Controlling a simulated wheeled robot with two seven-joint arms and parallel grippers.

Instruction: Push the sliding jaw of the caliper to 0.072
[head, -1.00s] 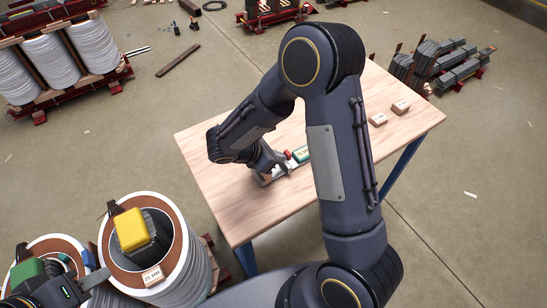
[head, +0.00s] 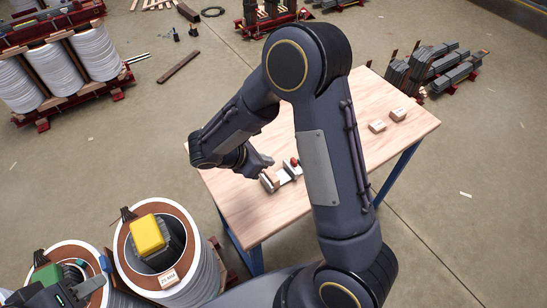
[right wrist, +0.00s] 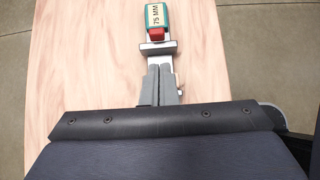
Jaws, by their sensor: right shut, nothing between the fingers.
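The caliper (head: 290,172) lies on the wooden table (head: 255,205); my right arm partly hides it in the head view. Its red part (head: 295,161) shows beside my arm. In the right wrist view, a green block (right wrist: 155,14) labelled 75 MM sits at the top, above the red part (right wrist: 157,34) and a grey crossbar jaw (right wrist: 157,47). My right gripper (right wrist: 157,68) is shut and empty, its tips over the caliper's beam just below that crossbar. Contact cannot be told. My left gripper (head: 85,288) is at the lower left; its opening is unclear.
Two labelled blocks (head: 377,126) (head: 398,114) rest on the table's right side. A round white-sided core (head: 205,275) with a yellow block (head: 147,235) stands at the left, beside another with a green block (head: 48,276). The table's front left is clear.

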